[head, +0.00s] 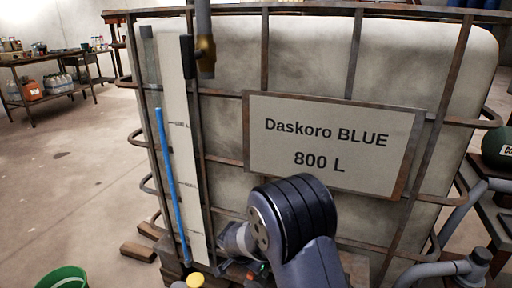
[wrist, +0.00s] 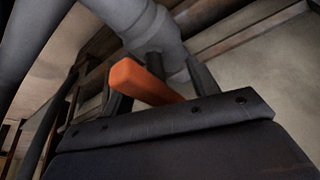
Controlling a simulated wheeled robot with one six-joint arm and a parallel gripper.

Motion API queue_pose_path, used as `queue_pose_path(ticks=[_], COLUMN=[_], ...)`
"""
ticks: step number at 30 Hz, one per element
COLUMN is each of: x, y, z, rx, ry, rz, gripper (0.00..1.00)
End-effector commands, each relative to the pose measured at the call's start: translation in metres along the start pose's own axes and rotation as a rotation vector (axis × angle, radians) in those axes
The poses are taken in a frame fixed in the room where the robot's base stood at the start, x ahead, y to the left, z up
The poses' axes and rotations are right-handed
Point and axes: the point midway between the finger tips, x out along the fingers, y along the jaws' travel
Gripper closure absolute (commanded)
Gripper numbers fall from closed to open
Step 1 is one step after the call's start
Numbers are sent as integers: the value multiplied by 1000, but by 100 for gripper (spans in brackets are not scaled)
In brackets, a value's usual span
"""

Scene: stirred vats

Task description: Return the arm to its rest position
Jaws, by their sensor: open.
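My arm (head: 295,215) reaches forward and down in front of the lower part of the caged tank. In the wrist view my gripper (wrist: 160,83) is open, with one dark finger on each side of an orange lever (wrist: 143,82). The lever lies between the fingers, close to a grey pipe fitting (wrist: 150,30). I cannot tell whether a finger touches it. In the head view my own arm hides most of the gripper and the lever.
The pale caged tank (head: 225,120) with its sign (head: 330,145) stands close ahead. A gauge with a blue column (head: 170,185) is at its left. Grey pipes (head: 460,215) are at right. A green bucket (head: 64,278) is at lower left. Open floor (head: 70,180) lies left.

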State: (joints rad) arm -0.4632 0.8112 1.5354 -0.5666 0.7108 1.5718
Motion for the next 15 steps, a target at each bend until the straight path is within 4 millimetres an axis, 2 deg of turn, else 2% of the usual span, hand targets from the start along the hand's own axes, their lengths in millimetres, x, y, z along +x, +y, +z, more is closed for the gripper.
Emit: queue_pose_path(ticks=[9, 15], x=[-2, 0], y=[0, 0], z=[-1, -1], rx=[218, 285], ry=[-1, -1], rz=[93, 119], gripper=[44, 44])
